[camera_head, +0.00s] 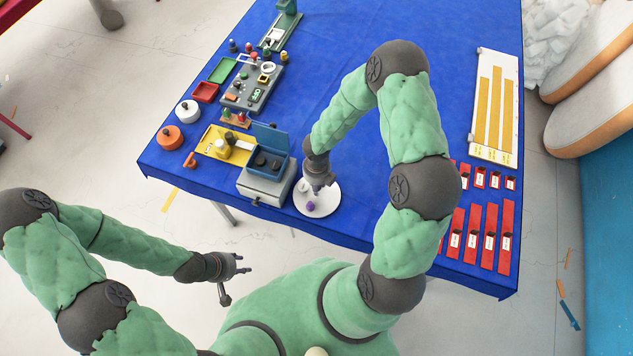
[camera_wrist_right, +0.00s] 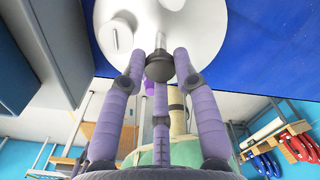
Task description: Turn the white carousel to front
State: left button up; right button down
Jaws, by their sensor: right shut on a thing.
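The white carousel (camera_head: 327,203) is a round white disc near the front edge of the blue table. A small purple piece (camera_head: 310,206) and a pale piece (camera_head: 304,187) show on it. My right gripper (camera_head: 319,190) reaches down over the disc. In the right wrist view the carousel (camera_wrist_right: 200,25) fills the top, and my right gripper's purple fingers (camera_wrist_right: 155,75) close around a dark round knob (camera_wrist_right: 154,68) on a thin metal stem by the disc. My left gripper (camera_head: 240,274) hangs off the table at lower left, its fingers apart and empty.
A grey box with an open blue lid (camera_head: 268,165) stands close left of the carousel. A yellow tray (camera_head: 222,146) lies farther left. Red labelled holders (camera_head: 490,235) and a white board with yellow strips (camera_head: 495,105) are at the right. Blue cloth behind the carousel is partly hidden by my arm.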

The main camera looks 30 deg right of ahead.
jog(key=shift+n, duration=0.4)
dwell(0.4)
jog(key=c, duration=0.9)
grip_release()
jog(key=shift+c, duration=0.2)
notch_tip(320, 180, up, 12)
